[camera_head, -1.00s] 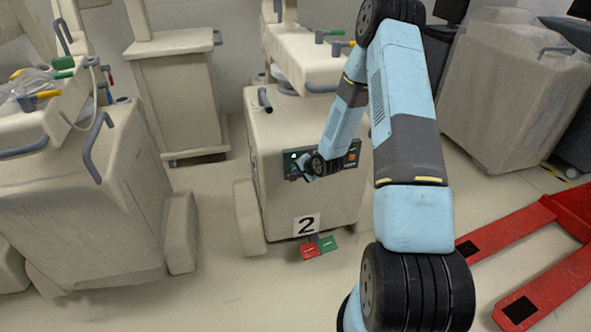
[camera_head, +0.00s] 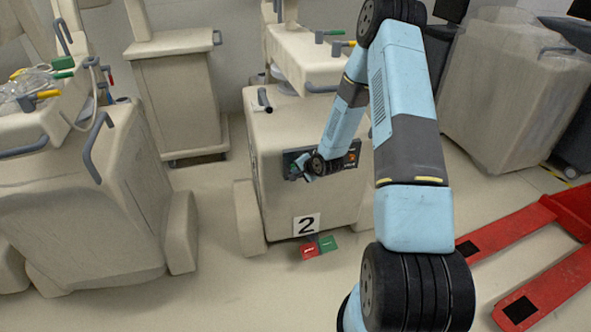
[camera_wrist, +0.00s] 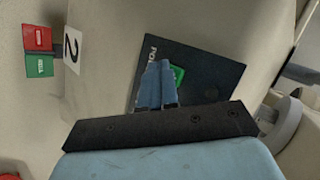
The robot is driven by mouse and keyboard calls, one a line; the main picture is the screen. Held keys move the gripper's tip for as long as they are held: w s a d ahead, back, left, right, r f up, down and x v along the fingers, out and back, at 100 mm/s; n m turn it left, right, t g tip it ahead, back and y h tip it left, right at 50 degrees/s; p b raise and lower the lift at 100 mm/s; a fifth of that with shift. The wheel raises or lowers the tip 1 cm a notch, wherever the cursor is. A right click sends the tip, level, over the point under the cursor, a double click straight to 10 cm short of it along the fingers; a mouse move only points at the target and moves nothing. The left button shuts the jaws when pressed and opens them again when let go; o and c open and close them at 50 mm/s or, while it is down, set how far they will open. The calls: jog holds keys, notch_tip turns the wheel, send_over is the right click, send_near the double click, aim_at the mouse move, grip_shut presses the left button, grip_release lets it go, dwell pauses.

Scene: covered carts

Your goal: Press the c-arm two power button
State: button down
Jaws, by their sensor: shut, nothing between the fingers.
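The c-arm cart marked 2 (camera_head: 280,205) stands in the middle of the head view. A dark power panel (camera_head: 292,156) is on its front face. In the wrist view the panel (camera_wrist: 215,72) carries partly covered lettering starting "PO" and a green button (camera_wrist: 179,74). My gripper (camera_head: 297,174) is at the panel's left part. Its two blue fingers, also in the wrist view (camera_wrist: 157,64), are shut together with nothing between them. They overlap the button's left side; I cannot tell whether they touch it. The button is not visible in the head view.
Another covered cart (camera_head: 80,210) stands at left, and one (camera_head: 510,90) at right. A red pallet-jack-like frame (camera_head: 530,255) is on the floor at right. Floor between the left carts is clear.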

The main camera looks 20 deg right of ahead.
jog(key=shift+s, duration=0.5)
jog(key=shift+s, duration=0.15)
jog(key=shift+s, duration=2.85)
jog(key=s+d+r+n+g+h, duration=0.1)
jog(key=s+d+r+n+h, duration=0.2)
jog(key=r, duration=1.1)
jog(key=s+r+n+g+h, duration=0.1)
jog(key=s+r+n, duration=0.25)
jog(key=r, duration=1.15)
jog(key=s+a+r+n, duration=0.1)
jog(key=s+r, duration=0.4)
jog(key=s, duration=0.4)
jog(key=s+a+r+n+g, duration=0.1)
jog(key=s+r+n, duration=0.1)
jog(key=s+r, duration=0.4)
jog(key=s+r+n, duration=0.1)
jog(key=s+r, duration=0.5)
jog(key=s, duration=0.5)
jog(key=shift+s+a, duration=0.4)
